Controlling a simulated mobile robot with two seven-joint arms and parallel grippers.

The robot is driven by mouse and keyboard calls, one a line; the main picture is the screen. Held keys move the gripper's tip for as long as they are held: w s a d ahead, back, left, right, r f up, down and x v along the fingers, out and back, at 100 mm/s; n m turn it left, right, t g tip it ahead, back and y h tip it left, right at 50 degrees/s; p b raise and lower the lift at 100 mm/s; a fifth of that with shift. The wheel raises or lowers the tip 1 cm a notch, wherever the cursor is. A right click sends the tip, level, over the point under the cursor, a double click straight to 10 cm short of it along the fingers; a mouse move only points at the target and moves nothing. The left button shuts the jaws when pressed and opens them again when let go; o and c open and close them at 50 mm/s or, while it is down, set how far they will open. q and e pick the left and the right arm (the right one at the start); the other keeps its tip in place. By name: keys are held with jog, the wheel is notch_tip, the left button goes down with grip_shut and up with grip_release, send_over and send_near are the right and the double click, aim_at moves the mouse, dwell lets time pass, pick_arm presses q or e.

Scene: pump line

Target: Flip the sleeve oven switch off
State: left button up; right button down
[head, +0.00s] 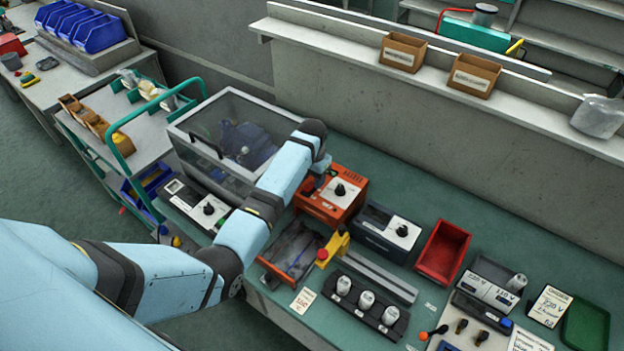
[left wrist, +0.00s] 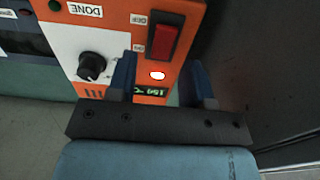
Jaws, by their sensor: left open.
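The sleeve oven (head: 331,209) is the orange box with a black knob on the bench, in the middle of the head view. In the left wrist view its orange and white panel (left wrist: 88,40) appears upside down. The red rocker switch (left wrist: 163,42) sits in a dark frame beside OFF and ON labels. A lit white lamp (left wrist: 157,75) and a green display (left wrist: 150,92) show near it. My left gripper (left wrist: 163,80) is open, its two blue fingers in front of the panel near the switch. I cannot tell whether they touch. In the head view the left gripper (head: 319,167) is at the oven's left side.
A clear-lidded cabinet (head: 205,115) stands left of the oven. A dark grey unit with a knob (head: 386,232) and a red bin (head: 443,251) stand to the right.

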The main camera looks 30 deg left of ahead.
pick_arm(q)
jog(key=shift+f, duration=1)
